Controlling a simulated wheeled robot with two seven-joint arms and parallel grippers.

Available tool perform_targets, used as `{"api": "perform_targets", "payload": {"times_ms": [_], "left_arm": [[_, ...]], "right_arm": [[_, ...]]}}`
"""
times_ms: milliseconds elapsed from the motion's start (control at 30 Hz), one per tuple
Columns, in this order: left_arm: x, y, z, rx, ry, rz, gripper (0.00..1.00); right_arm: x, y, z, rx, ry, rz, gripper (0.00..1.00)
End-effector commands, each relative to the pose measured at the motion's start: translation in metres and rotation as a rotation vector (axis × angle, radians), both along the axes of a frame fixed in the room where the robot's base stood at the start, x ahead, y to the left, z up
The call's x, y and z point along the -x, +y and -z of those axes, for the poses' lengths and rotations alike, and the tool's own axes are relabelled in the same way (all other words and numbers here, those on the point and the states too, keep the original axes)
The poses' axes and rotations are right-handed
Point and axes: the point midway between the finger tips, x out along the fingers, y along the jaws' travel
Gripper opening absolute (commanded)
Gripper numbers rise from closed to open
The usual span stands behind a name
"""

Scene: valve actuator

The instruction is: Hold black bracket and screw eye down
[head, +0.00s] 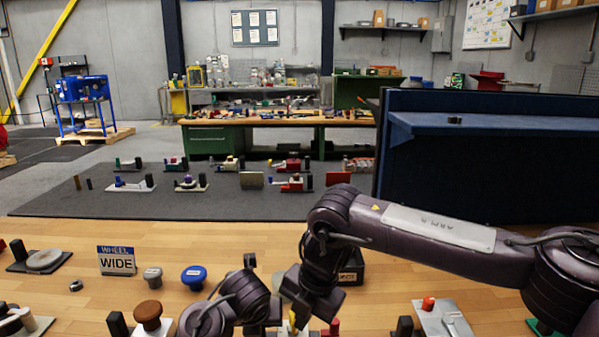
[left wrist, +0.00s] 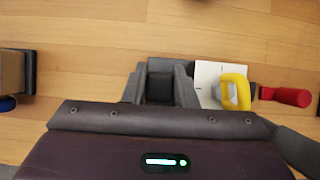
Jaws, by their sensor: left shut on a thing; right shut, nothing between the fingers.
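In the left wrist view, my left gripper (left wrist: 160,92) is shut on the black bracket (left wrist: 160,82), a dark block between its two fingers. Right beside the bracket is a white plate (left wrist: 204,76) with a yellow screw eye (left wrist: 236,92) on it, a loop standing clear of my left fingers. A red handle (left wrist: 287,96) sticks out to the right of the plate. In the head view, my right gripper (head: 302,308) is shut and points down near the yellow piece (head: 292,318), which is mostly hidden. Whether it touches the piece cannot be told.
A "WHEEL WIDE" sign (head: 117,261), a blue knob (head: 194,276), a grey knob (head: 153,276) and a brown knob (head: 148,315) stand to the left. A white plate with a red knob (head: 428,303) lies to the right. Bare wood shows behind, near the dark mat (head: 100,204).

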Motion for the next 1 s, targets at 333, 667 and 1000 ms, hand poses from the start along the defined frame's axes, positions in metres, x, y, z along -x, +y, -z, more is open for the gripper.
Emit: {"api": "perform_targets", "payload": {"times_ms": [333, 667, 1000], "left_arm": [[0.002, -0.002, 0.004, -0.002, 0.008, 0.005, 0.00], [0.001, -0.001, 0.004, 0.000, 0.008, 0.001, 0.00], [0.001, -0.001, 0.005, -0.001, 0.009, 0.000, 0.00]], "right_arm": [[0.006, -0.002, -0.003, -0.007, -0.005, -0.003, 0.00], [0.005, -0.004, -0.035, -0.003, -0.005, 0.000, 0.00], [0.006, -0.004, -0.060, 0.000, -0.002, -0.001, 0.00]]}}
